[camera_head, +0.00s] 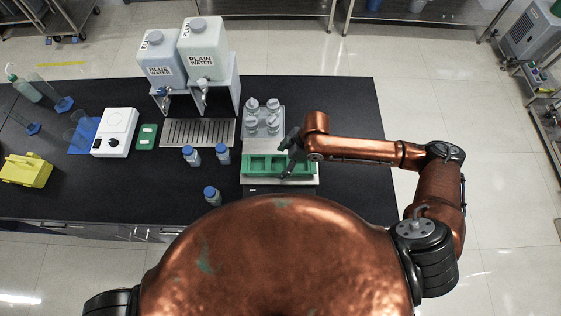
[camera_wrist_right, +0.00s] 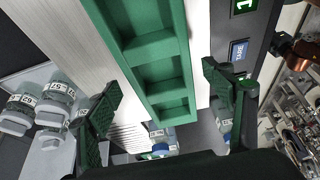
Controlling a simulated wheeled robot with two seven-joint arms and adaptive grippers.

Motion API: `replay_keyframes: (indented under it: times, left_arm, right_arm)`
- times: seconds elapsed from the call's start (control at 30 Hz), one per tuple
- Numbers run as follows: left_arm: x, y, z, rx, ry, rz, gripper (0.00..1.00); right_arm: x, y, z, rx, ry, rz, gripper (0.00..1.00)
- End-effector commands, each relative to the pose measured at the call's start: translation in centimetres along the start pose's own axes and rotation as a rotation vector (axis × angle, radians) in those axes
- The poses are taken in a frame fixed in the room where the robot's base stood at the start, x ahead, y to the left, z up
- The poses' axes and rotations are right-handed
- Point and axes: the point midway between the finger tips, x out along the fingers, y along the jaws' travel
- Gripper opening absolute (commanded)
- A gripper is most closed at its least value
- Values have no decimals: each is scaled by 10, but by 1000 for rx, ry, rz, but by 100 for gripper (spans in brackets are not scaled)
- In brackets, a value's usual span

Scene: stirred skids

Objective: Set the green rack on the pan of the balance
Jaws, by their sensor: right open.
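The green rack (camera_head: 262,165), a long tray with several square compartments, sits on the brushed metal pan (camera_head: 283,182) of the balance near the front of the black bench. In the right wrist view the rack (camera_wrist_right: 158,75) lies over the pale metal pan (camera_wrist_right: 70,35), with the balance's dark panel (camera_wrist_right: 239,75) and its TARE button beside it. My right gripper (camera_head: 291,158) is at the rack's right part. In the wrist view its two fingers (camera_wrist_right: 163,82) are spread on either side of the rack, with gaps visible. My left gripper is not in view.
A plate with several grey-capped bottles (camera_head: 262,118) stands just behind the rack. Blue-capped bottles (camera_head: 191,155) stand left of it, before the drip tray (camera_head: 198,132) and water dispensers (camera_head: 203,50). A white device (camera_head: 114,132) and yellow carrier (camera_head: 25,170) stand farther left. The bench's right side is clear.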

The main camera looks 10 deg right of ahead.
Motion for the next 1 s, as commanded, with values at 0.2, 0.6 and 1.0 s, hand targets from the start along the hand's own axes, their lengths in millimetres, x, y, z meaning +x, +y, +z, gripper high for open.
replay_keyframes:
  times: [0.2,0.6,1.0]
  left_arm:
    - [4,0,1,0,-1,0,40]
    - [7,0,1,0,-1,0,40]
    - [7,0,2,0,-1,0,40]
  right_arm:
    - [-42,1,0,-1,0,4,75]
    - [-107,0,0,-1,0,2,75]
    - [-113,-1,0,-1,-1,-1,75]
